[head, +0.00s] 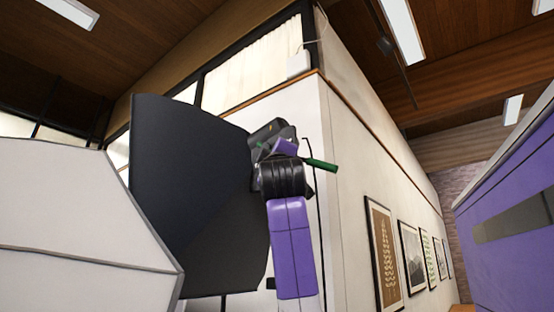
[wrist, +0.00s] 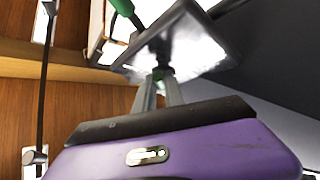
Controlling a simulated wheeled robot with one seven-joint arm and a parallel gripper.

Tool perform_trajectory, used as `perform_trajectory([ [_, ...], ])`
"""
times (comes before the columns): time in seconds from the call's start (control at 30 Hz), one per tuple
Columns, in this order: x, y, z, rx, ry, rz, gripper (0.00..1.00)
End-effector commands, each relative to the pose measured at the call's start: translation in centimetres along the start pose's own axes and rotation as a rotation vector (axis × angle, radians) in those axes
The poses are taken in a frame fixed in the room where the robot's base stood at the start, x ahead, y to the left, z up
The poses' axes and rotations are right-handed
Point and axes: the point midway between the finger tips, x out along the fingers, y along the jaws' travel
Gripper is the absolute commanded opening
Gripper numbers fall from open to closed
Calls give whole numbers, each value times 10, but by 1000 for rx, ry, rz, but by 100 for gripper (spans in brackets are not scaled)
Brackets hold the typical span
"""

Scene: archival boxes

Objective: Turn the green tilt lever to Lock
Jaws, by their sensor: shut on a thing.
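The green tilt lever (head: 320,164) sticks out to the right, angled slightly down, beside a dark head fitting (head: 268,130) at the edge of a large black panel (head: 195,190). My purple and black arm stands in front of the fitting and hides part of it. In the wrist view, the green lever (wrist: 122,7) shows at the top, up and left of the fingertips. My gripper (wrist: 161,76) is shut on a dark stem below a dark-framed bright plate (wrist: 185,48). How this stem joins the lever is unclear. No Lock marking is readable.
A large white panel (head: 80,225) stands at the left, close to the black panel. A purple cabinet-like body (head: 510,240) is at the right. Framed pictures (head: 382,255) hang on the white wall behind. Open space shows between the arm and the purple body.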

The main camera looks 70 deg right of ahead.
Motion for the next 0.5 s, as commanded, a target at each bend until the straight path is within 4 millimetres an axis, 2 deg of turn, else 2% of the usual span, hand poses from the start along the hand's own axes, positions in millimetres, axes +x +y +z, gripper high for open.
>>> perform_trajectory([
  [0.03,-2,-8,1,30,-11,22,0],
  [0.1,-1,-12,0,75,-24,66,0],
  [0.5,3,-24,-8,306,-90,299,0],
])
